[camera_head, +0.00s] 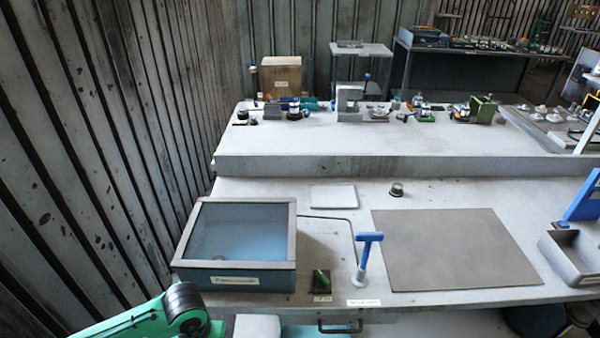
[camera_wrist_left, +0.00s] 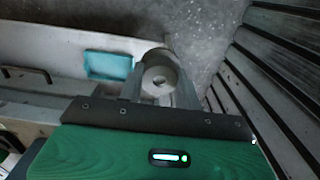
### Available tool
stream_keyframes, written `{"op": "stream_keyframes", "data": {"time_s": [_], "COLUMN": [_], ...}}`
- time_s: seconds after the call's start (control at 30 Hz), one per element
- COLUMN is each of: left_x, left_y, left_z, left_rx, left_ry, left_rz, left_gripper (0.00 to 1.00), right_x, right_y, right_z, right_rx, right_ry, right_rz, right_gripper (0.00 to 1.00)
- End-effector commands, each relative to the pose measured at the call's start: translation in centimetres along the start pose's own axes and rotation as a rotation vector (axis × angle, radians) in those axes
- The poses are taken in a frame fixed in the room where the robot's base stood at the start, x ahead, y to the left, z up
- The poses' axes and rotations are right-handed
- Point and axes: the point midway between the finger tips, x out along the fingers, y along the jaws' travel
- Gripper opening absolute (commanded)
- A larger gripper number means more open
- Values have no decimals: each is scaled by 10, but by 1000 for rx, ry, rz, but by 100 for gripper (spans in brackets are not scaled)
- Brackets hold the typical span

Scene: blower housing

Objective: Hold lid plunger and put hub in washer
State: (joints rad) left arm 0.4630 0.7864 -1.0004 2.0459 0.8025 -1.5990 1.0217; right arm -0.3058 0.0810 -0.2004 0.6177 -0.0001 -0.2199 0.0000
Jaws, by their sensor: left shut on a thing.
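The washer (camera_head: 235,277) is a blue-grey box with a label on its front, at the left of the bench. Its framed see-through lid (camera_head: 245,228) lies closed over it. In the left wrist view my left gripper (camera_wrist_left: 160,90) is shut on a round grey part with a central hole, apparently the hub (camera_wrist_left: 160,70). It is in front of the bench. The head view shows only my green left arm at bottom left. My right gripper is not seen.
A bent rod runs from the washer to the plunger. A small black-green block (camera_head: 321,283) sits between them. A bare grey mat (camera_head: 455,250) lies to the right, with a grey bin (camera_head: 580,255) beyond. A ribbed wall (camera_head: 90,150) closes the left side.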

Motion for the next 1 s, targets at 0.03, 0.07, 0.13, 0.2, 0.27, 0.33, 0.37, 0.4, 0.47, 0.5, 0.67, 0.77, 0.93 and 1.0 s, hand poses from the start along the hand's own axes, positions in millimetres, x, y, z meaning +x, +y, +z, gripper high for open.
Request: {"op": "stream_keyframes", "data": {"time_s": [0.03,0.07,0.13,0.2,0.27,0.33,0.37,0.4,0.47,0.5,0.67,0.77,0.93,1.0], "left_x": [0,0,-1,-1,-1,-1,-1,-1,-3,-4,-20,-34,-59,-70], "left_y": [0,0,0,0,0,0,0,0,0,1,6,11,19,22], "left_z": [0,0,0,0,0,0,0,-1,-2,-3,-11,-19,-32,-37], "left_rx": [0,0,0,0,0,0,0,2,12,29,180,336,630,750], "left_ry": [1,1,1,1,1,1,1,1,1,2,5,7,9,9], "left_rz": [0,0,0,0,0,0,0,0,1,1,6,9,13,14], "left_gripper": [9,9,9,9,9,9,9,9,9,9,9,9,9,9], "right_x": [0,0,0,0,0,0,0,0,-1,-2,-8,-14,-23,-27], "right_y": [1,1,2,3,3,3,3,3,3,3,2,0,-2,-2], "right_z": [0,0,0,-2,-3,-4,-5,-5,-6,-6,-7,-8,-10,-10], "right_rx": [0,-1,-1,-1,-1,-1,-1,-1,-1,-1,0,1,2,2], "right_ry": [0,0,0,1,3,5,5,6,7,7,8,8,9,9], "right_rz": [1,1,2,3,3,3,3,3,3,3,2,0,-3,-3], "right_gripper": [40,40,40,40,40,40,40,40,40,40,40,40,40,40]}}
